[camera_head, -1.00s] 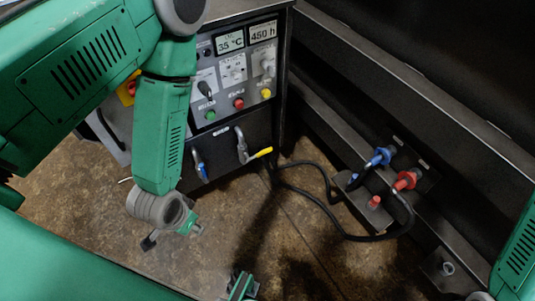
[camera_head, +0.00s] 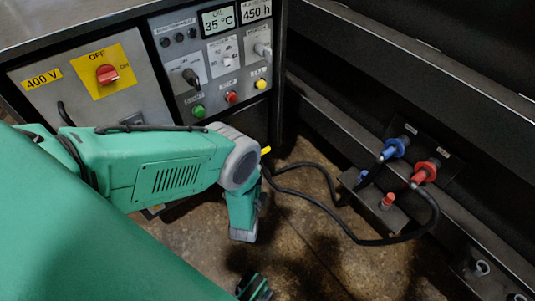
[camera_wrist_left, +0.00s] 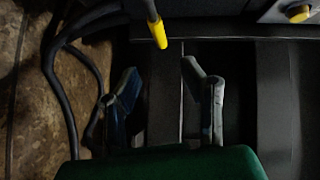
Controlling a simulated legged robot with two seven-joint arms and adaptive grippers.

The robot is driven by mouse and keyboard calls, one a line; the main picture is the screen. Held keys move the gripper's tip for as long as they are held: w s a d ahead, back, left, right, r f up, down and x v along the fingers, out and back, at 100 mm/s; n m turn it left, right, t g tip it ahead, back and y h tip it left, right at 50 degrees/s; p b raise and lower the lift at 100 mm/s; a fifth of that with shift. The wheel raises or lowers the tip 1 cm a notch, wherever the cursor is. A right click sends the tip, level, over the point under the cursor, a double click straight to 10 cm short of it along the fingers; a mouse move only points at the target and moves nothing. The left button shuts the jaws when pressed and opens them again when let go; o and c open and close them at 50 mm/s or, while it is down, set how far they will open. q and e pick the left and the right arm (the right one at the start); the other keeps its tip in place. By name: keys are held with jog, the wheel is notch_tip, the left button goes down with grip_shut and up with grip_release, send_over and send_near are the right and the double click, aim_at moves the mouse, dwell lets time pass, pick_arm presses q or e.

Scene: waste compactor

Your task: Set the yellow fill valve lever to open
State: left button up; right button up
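The yellow-tipped fill valve lever shows in the left wrist view (camera_wrist_left: 158,30), its grey rod running up out of the frame. In the head view only its yellow tip (camera_head: 265,151) shows beside my left wrist; the valve body is hidden behind my arm. My left gripper (camera_wrist_left: 162,88) is open and empty, its two fingers apart. The yellow tip is ahead of them, between their lines, and appears not touched. In the head view the left fingers cannot be made out. Part of my right gripper (camera_head: 254,288) shows at the bottom edge; its opening is unclear.
The control panel (camera_head: 215,65) with buttons and displays stands behind my left arm. A 400 V box (camera_head: 90,85) with a red switch is at left. A black hose (camera_head: 335,225) loops right of the lever to blue (camera_head: 396,147) and red (camera_head: 425,172) couplings.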

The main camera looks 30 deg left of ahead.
aim_at(264, 152)
pick_arm(q)
jog(key=shift+b+x, duration=2.3)
jog(key=shift+x, duration=3.65)
jog(key=shift+a, duration=0.1)
jog(key=shift+s+f, duration=0.1)
grip_shut()
